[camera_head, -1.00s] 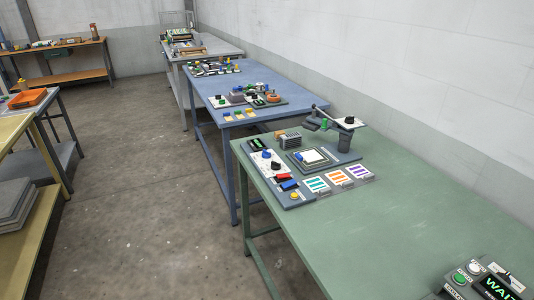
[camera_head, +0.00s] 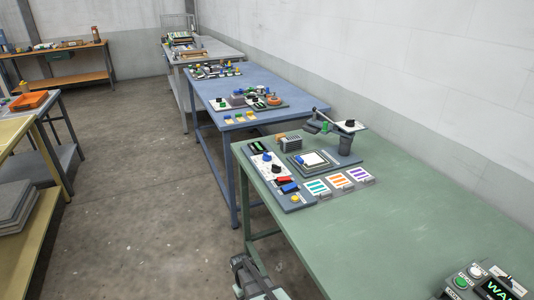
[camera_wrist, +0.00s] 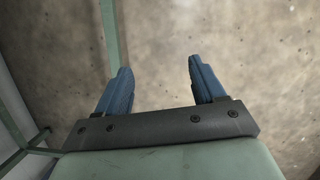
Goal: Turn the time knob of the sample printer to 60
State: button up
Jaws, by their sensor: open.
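The sample printer appears to be the equipment on the green table (camera_head: 420,220), with a control panel (camera_head: 283,180), a press bed (camera_head: 312,160) and a dark arm-like head (camera_head: 343,143). The panel has a blue knob (camera_head: 267,156) and a black knob (camera_head: 277,168); another black knob (camera_head: 350,123) sits on the white plate of the head. Labels and settings are too small to read, so I cannot tell which is the time knob. My gripper (camera_wrist: 157,70) is open and empty above the floor, with two blue fingers wide apart. Part of my arm shows at the bottom, off the table's left edge.
Three striped cards (camera_head: 338,181) lie before the press bed. A yellow button (camera_head: 295,199) and red and blue parts sit at the panel's near end. A box with a display (camera_head: 497,287) is at the near right. The table's middle is clear. A blue table (camera_head: 250,80) stands behind.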

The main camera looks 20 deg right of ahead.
jog(key=w+d+r+t, duration=0.1)
jog(key=w+r, duration=0.3)
jog(key=w, duration=0.4)
jog(key=w+d+r+t, duration=0.1)
jog(key=w+r, duration=0.3)
jog(key=w, duration=0.3)
jog(key=w+d+r+n+t+h, duration=0.1)
jog(key=w+d+r+t, duration=0.1)
jog(key=w+r, duration=1.3)
jog(key=w+d+r+n+t, duration=0.1)
jog(key=w+d+r+t, duration=0.1)
jog(key=w+r, duration=1.35)
notch_tip(320, 180, up, 18)
jog(key=g+y, duration=0.2)
jog(key=g, duration=0.1)
send_over(267, 154)
notch_tip(267, 154, down, 13)
jog(key=shift+r, duration=0.2)
jog(key=shift+c, duration=0.4)
